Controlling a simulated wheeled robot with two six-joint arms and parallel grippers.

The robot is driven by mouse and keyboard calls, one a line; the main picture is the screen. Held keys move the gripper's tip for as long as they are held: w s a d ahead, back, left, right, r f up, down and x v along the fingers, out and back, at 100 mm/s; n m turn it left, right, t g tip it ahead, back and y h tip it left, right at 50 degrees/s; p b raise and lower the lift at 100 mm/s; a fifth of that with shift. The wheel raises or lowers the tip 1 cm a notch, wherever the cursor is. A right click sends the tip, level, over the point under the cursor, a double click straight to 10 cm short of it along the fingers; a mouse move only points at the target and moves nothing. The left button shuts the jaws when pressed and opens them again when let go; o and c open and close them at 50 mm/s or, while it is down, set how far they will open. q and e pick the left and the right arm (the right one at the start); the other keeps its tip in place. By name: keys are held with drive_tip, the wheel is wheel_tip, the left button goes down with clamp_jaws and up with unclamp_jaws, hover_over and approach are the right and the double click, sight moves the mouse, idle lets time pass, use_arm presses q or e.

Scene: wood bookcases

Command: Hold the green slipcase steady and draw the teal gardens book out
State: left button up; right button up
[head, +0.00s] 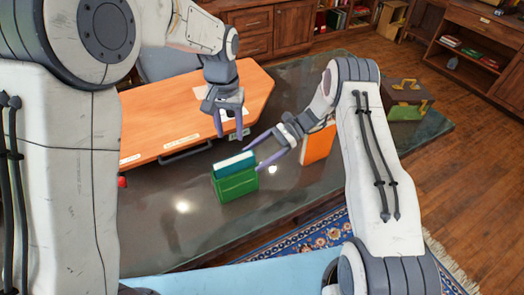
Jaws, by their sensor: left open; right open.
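The green slipcase (238,187) stands upright on the dark glossy tabletop (190,235), near the middle of the view. The teal gardens book (233,165) sits in it, its upper part and pale top edge showing above the case. My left gripper (228,136) is open, above and behind the book, with its fingers pointing down. My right gripper (255,158) is open at the right of the book and case, its fingers pointing left towards them. I cannot tell whether a finger touches the book. Neither gripper holds anything.
An orange wooden board (190,108) with labels and a dark handle lies behind and left. An orange book or case (318,146) stands behind my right gripper. A dark box with green and brass parts (408,100) is at the table's right end. The front tabletop is clear.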

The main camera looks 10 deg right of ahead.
sight(235, 171)
drive_tip(key=x, duration=0.8)
drive_tip(key=shift+s+a+f, duration=0.1)
drive_tip(key=shift+a, duration=0.05)
drive_tip(key=c, duration=1.2)
use_arm(q)
drive_tip(key=shift+o, duration=0.6)
use_arm(e)
clamp_jaws()
use_arm(q)
drive_tip(key=shift+o, duration=1)
wheel_tip(235, 171, down, 2)
drive_tip(key=m, duration=1)
drive_tip(key=shift+m, duration=0.3)
wheel_tip(235, 171, down, 11)
drive_tip(key=shift+f, duration=0.1)
